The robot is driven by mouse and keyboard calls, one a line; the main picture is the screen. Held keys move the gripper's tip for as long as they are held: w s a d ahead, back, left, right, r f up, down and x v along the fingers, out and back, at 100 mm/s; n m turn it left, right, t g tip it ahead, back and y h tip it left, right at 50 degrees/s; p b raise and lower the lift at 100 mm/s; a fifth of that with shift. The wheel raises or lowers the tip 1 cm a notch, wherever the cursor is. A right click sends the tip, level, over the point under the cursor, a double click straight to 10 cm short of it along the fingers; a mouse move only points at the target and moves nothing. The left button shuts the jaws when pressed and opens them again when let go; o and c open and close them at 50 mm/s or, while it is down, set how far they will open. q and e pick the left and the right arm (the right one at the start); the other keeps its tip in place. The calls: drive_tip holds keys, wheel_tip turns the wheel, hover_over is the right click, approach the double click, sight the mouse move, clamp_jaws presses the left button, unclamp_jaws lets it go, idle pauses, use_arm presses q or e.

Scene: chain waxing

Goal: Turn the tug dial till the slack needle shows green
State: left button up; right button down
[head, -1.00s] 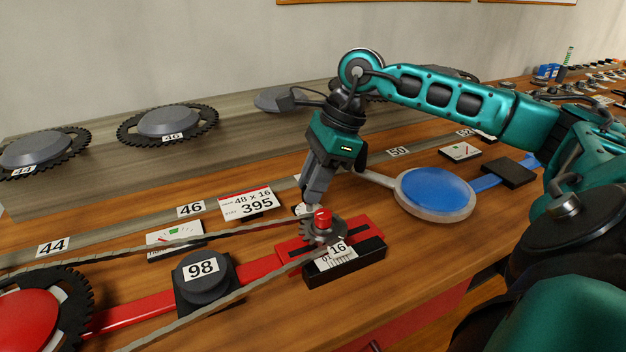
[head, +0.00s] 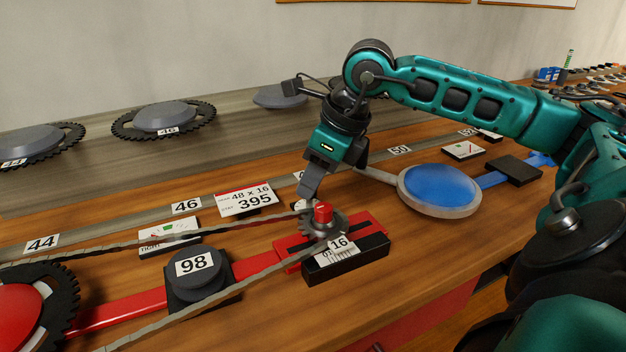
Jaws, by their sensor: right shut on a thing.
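My right gripper (head: 306,196) points down behind the red-capped sprocket (head: 323,213) marked 16. It is shut on what seems to be the tug dial (head: 300,207); the dial is mostly hidden by the fingers and sprocket, with only a small pale part showing. The slack gauge (head: 170,237) is a white card with a green patch, lying left of the sprocket beyond the dark round block marked 98 (head: 194,263). Its thin needle is too small to read surely. The chain (head: 235,219) runs from the sprocket to the big chainring at the left. My left gripper is out of view.
The sprocket sits on a red slider with a black scale block (head: 345,260). A white card reading 395 (head: 247,198) stands behind. A blue disc (head: 440,187) lies to the right. Spare chainrings (head: 165,117) rest on the raised back shelf. The bench front is clear.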

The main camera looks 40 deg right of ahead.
drive_tip(key=shift+m, duration=0.6)
drive_tip(key=c, duration=0.9)
unclamp_jaws()
drive_tip(key=shift+r, duration=0.1)
drive_tip(key=v, duration=0.6)
drive_tip(key=p+v, duration=0.1)
drive_tip(key=v, duration=0.6)
drive_tip(key=shift+s+a, duration=0.1)
drive_tip(key=shift+a, duration=0.1)
drive_tip(key=shift+s, duration=0.1)
